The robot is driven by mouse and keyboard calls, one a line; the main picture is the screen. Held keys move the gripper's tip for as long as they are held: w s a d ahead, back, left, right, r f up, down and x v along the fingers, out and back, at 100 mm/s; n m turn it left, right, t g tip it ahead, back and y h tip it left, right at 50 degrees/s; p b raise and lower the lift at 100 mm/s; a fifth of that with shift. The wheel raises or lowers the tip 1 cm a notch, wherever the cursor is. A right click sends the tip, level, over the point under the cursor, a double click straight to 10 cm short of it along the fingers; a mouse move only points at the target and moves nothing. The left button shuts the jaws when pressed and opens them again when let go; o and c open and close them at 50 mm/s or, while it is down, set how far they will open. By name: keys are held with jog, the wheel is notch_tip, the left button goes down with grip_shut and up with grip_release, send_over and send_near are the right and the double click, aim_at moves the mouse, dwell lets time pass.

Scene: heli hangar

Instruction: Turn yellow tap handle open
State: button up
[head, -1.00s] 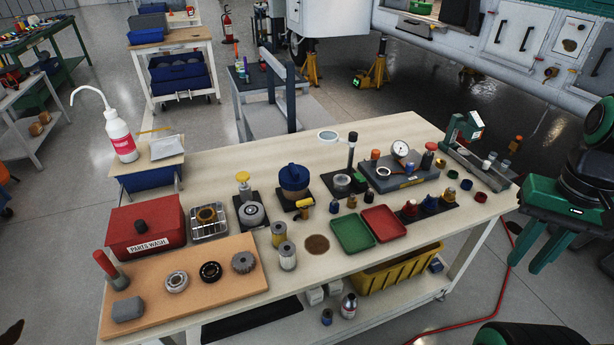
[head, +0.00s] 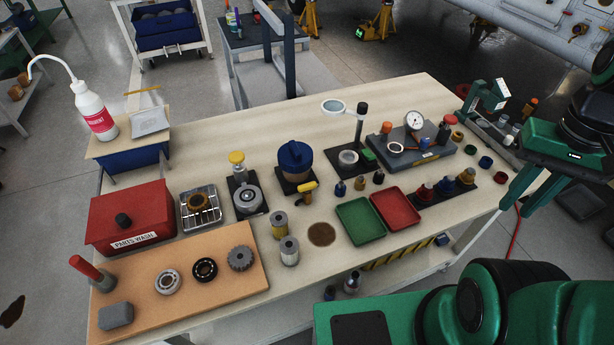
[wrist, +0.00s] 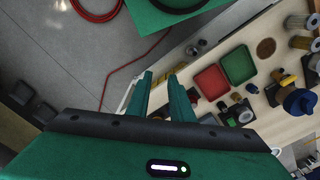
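The yellow tap handle (head: 308,187) sits on a small brass-coloured tap at the front of a vessel with a blue lid (head: 295,157), on the workbench. The handle lies roughly crosswise, slightly tilted, in the head view. In the wrist view the yellow handle (wrist: 287,81) shows at the right edge beside the blue lid (wrist: 299,102). My gripper (head: 527,210) is at the right of the head view, well away from the tap. In the wrist view its two green fingers (wrist: 161,77) are apart with nothing between them.
The workbench (head: 240,130) holds a green tray (head: 360,222), a red tray (head: 396,210), small bottles, filters (head: 289,251) and a gauge stand (head: 414,121). A magnifier (head: 334,106) stands behind the tap's right. A red parts-wash box (head: 130,215) is at the left.

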jog(key=w+a+n, duration=0.5)
jog(key=w+n, duration=0.3)
jog(key=w, duration=0.1)
jog(key=n, duration=1.9)
send_over(307, 184)
notch_tip(307, 184, down, 5)
notch_tip(307, 184, down, 10)
jog(key=shift+r, duration=0.15)
grip_shut()
